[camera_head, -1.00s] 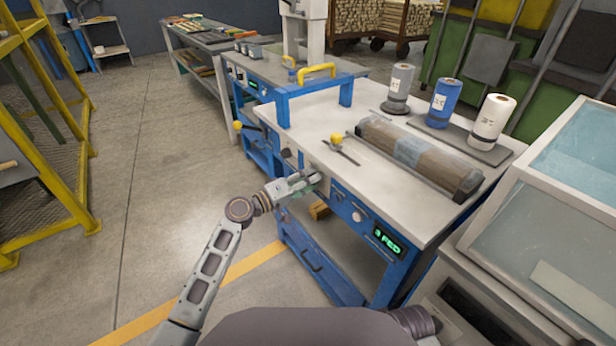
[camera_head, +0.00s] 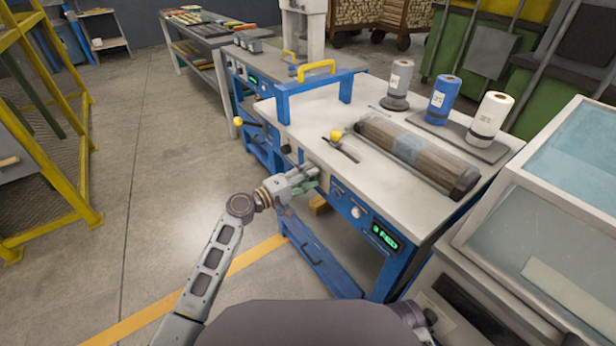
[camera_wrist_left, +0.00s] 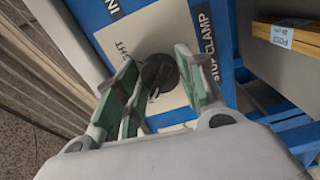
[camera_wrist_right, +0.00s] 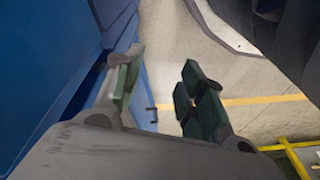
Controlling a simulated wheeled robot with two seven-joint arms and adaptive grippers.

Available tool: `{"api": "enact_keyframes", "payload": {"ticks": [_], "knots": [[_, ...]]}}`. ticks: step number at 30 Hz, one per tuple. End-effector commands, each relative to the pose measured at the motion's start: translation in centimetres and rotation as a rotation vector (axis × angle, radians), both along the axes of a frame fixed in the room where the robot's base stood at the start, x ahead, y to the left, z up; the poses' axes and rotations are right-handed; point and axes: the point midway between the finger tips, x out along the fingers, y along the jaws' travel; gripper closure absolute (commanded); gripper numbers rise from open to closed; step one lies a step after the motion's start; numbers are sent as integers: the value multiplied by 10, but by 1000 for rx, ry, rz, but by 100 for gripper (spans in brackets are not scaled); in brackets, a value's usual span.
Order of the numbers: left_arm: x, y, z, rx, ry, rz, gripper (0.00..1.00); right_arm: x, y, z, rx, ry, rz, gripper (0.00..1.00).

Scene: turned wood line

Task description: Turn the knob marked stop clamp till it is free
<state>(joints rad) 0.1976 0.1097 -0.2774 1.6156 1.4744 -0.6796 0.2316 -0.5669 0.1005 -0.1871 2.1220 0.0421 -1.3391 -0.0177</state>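The stop clamp knob (camera_wrist_left: 158,75) is a dark round knob on a pale plate (camera_wrist_left: 135,40) in the left wrist view. My right gripper (camera_wrist_right: 160,88) is open and empty beside a blue surface.
The white-topped bench (camera_head: 300,125) carries a wrapped wood bundle (camera_head: 410,152), a yellow-knobbed lever (camera_head: 337,136) and several rolls. A green display (camera_head: 384,237) is on its front. A labelled yellow block (camera_wrist_left: 288,37) lies right of the plate. Open floor lies left.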

Motion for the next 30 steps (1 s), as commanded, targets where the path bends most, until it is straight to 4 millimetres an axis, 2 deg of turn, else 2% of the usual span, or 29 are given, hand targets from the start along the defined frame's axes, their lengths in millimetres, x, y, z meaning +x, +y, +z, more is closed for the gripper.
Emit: {"api": "enact_keyframes", "payload": {"ticks": [1, 3, 17, 23, 30], "knots": [[0, 0, 0, 0, 0, 0, 51, 0, 0, 0, 0, 0, 0, 60], [0, 0, 0, 1, -1, -1, 42, 0, 0, 0, 0, 0, 0, 60], [-3, 2, -1, 2, 0, -2, 42, -1, 0, 0, 0, 3, -1, 60], [-10, 13, -1, 2, 0, -2, 42, -1, 0, 0, 1, 2, 0, 60], [-27, 36, -2, 3, 1, -1, 42, -1, 0, 0, 0, 2, 0, 60]]}}
